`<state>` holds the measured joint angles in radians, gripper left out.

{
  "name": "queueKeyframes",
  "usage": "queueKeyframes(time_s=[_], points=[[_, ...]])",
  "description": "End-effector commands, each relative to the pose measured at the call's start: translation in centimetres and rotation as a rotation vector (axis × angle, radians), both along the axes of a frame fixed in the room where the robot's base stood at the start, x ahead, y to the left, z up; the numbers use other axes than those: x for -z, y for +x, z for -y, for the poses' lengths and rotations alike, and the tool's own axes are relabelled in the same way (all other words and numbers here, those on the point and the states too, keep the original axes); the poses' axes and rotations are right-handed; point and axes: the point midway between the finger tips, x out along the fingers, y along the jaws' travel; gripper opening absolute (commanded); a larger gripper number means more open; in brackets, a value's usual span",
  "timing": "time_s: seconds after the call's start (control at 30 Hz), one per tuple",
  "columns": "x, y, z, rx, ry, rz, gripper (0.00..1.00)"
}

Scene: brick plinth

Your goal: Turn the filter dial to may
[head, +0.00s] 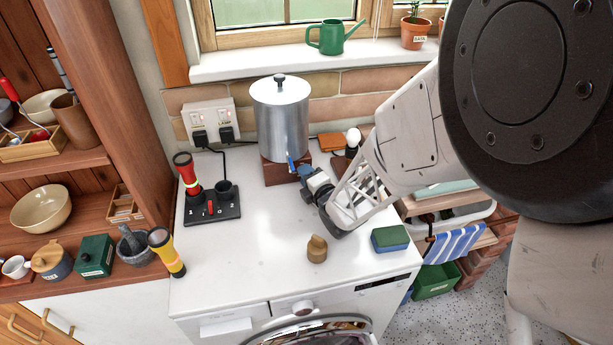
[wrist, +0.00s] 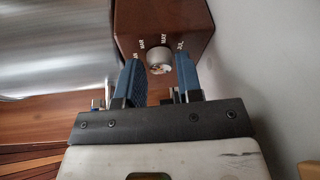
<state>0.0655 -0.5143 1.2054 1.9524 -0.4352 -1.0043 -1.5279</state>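The filter dial (wrist: 160,62) is a small round pale knob on the face of a brown block, in the wrist view. Printed month labels arc above it; "MAY" (wrist: 164,37) is near the top, with "MAR" to its left and "JUL" to its right. Which label the dial points to cannot be told. My gripper (wrist: 158,75) is open, its blue fingers on either side of the dial; contact cannot be told. In the head view my gripper (head: 299,168) is at the front right of the brown block (head: 276,174), hiding the dial.
A steel lidded urn (head: 282,118) stands on the brown block. A socket strip with a red torch (head: 187,172) is at left, a yellow torch (head: 167,252) near the front left. A brown knob-like object (head: 317,249) and a green-blue sponge (head: 390,238) lie in front. The middle of the white top is clear.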

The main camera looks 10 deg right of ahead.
Motion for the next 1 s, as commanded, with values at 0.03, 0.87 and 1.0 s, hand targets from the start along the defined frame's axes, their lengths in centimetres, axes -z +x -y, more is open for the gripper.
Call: queueKeyframes(time_s=[0.03, 0.87, 1.0], points=[[0.0, 0.0, 0.0, 0.0, 0.0, 0.0, 0.41], [-3.8, 0.1, 0.0, 0.0, 0.0, 0.004, 0.6], [-3.9, -1.5, 0.1, 0.0, 0.0, 0.004, 0.52]])
